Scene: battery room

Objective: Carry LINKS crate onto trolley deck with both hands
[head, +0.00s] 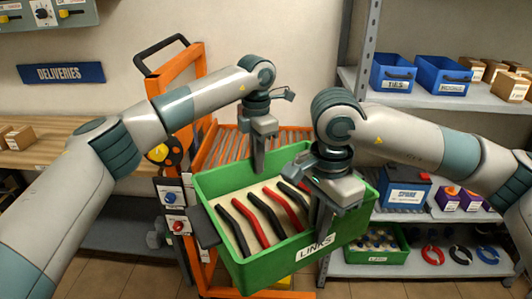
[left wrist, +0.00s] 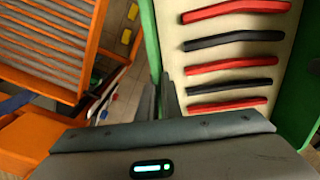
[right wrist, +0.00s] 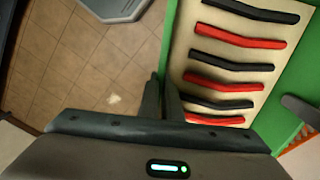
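The green LINKS crate (head: 262,268) is in the middle of the head view, with several red and black bars on a pale bed inside. It appears held up in front of the orange trolley, whose slatted deck (head: 222,148) shows behind it. My left gripper (head: 258,165) has its fingers either side of the crate's far wall; the wall (left wrist: 150,40) runs between them in the left wrist view. My right gripper (head: 322,222) grips the near right wall, which also shows between its fingers in the right wrist view (right wrist: 166,50). The crate's underside is hidden.
The trolley's orange upright frame (head: 181,68) with a black handle stands at the left. A wooden bench (head: 50,150) is further left. Grey shelving (head: 450,100) on the right holds blue bins, boxes and another green crate (head: 368,256).

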